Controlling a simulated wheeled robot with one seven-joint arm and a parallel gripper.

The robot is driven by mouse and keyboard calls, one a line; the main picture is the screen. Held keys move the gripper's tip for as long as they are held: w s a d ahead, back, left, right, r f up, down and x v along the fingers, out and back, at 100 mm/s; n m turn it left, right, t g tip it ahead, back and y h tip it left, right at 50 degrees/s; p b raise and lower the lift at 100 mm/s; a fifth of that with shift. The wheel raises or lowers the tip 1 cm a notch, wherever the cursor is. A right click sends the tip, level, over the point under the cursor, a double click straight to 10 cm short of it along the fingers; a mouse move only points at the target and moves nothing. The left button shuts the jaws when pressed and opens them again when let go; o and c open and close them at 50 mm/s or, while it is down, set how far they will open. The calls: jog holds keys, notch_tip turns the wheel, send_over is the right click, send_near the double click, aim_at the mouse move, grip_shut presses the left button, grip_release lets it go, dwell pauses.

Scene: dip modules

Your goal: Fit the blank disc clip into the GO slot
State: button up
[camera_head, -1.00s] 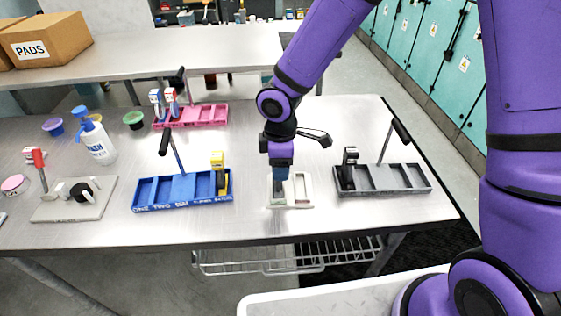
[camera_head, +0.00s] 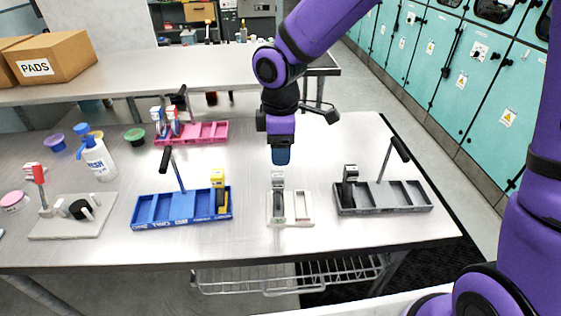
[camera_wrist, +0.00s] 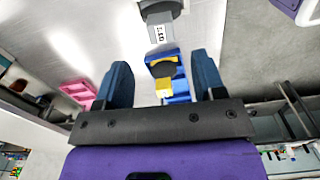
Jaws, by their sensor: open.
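A grey clip (camera_head: 278,190) stands upright in the left compartment of a small white tray (camera_head: 304,205). My gripper (camera_head: 281,156) is above and behind it, apart from it. A grey piece with a white printed label (camera_wrist: 158,33) shows at the top of that view. A yellow clip (camera_head: 218,185) stands in the right end of the blue rack (camera_head: 170,212). A black clip (camera_head: 349,180) stands in the left end of the grey rack (camera_head: 400,197). I cannot read a GO mark or tell which clip has the blank disc.
Levers rise from the blue and grey racks. A pink rack (camera_head: 205,133) with clips stands behind. A pale base with a red-handled lever (camera_head: 40,185), a spray bottle (camera_head: 95,158) and several small tubs are at the left. The table front is clear.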

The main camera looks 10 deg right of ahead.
jog(key=shift+r, duration=0.8)
jog(key=s+d+r+m+t, duration=0.2)
jog(key=s+d+r+m, duration=0.6)
jog(key=d, duration=0.4)
jog(key=s+d+r+m+t, duration=0.3)
jog(key=s+d+r+m, duration=0.5)
jog(key=d, duration=0.4)
jog(key=shift+s+r+m, duration=0.4)
jog(key=shift+s+r, duration=0.3)
jog(key=shift+s, duration=0.55)
